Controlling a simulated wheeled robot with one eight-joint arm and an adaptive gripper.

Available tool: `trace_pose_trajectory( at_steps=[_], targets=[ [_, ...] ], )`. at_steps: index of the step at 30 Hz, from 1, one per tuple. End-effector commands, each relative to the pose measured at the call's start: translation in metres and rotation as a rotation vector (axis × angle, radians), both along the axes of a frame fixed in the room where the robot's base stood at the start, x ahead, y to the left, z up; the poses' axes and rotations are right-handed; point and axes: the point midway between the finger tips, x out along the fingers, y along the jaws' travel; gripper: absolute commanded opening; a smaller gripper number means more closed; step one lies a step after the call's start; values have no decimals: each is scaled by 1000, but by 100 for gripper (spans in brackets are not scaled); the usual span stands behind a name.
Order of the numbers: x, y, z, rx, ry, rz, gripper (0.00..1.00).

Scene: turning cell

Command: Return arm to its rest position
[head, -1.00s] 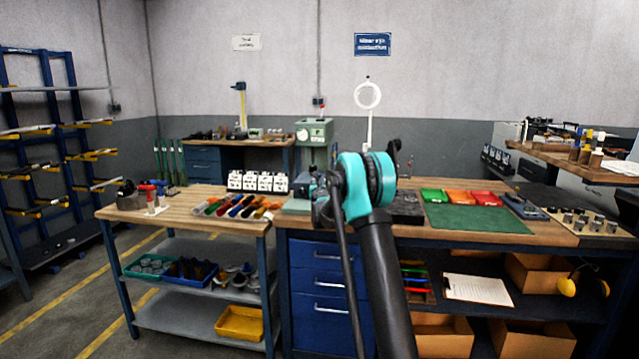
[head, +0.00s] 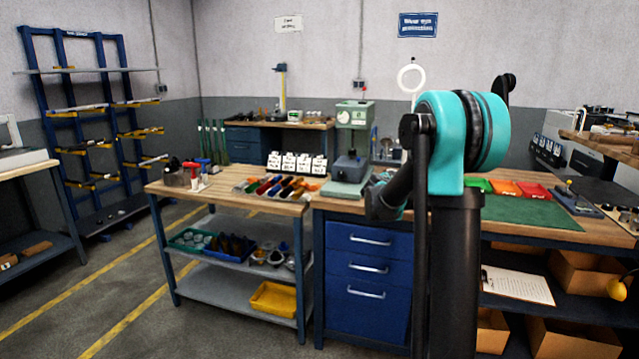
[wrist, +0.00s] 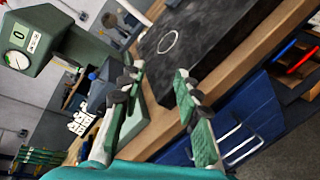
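My arm stands on the right of the middle in the head view, with a teal joint at its top and a dark link bent down to the left over the workbench (head: 340,205). In the wrist view my gripper (wrist: 155,80) has its two green-padded fingers apart, with nothing between them. The dark surface plate (wrist: 205,35) with a pale ring on it lies beyond the fingers, and the gripper looks apart from it.
Blue drawers (head: 368,275) are below. A trolley (head: 225,195) with coloured-handled tools stands left. The floor at the left front is clear.

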Motion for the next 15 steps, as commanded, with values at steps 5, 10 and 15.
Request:
trace_pose_trajectory(
  at_steps=[5,10,15],
  targets=[
    [-98,-14,-33,382,3,-191,33],
    [-195,-11,-75,733,19,-394,33],
    [-294,7,-124,1059,52,-616,33]
  ],
)
